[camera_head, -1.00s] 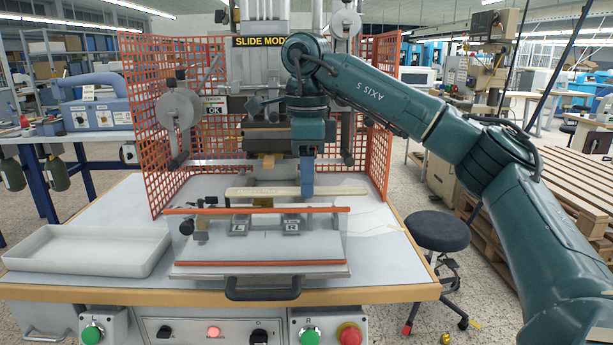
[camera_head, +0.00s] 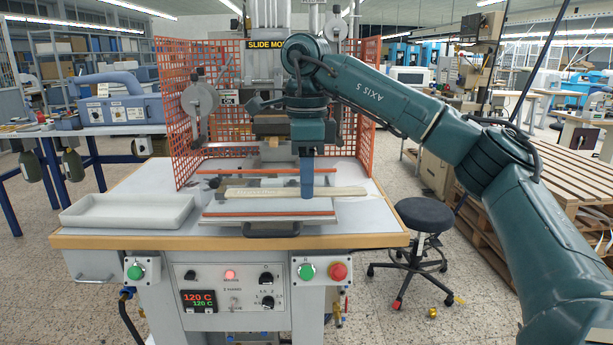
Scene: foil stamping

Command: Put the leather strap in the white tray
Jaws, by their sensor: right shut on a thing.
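The leather strap (camera_head: 340,192) is a long, pale beige strip lying level across the picture, in front of the press. My right gripper (camera_head: 307,192) points down and is shut on the strap, right of the strap's middle. The strap's contact with what lies below it cannot be made out. The white tray (camera_head: 125,222) is shallow and looks empty. It stands on the left of the table, apart from the strap. My left gripper is out of view.
The clear guard with orange-red edges (camera_head: 270,214) and a dark handle is at the table's front, around the strap in the picture. Orange mesh panels (camera_head: 205,125) flank the press. Table (camera_head: 80,240) is bare around the tray. A black stool (camera_head: 424,214) stands right.

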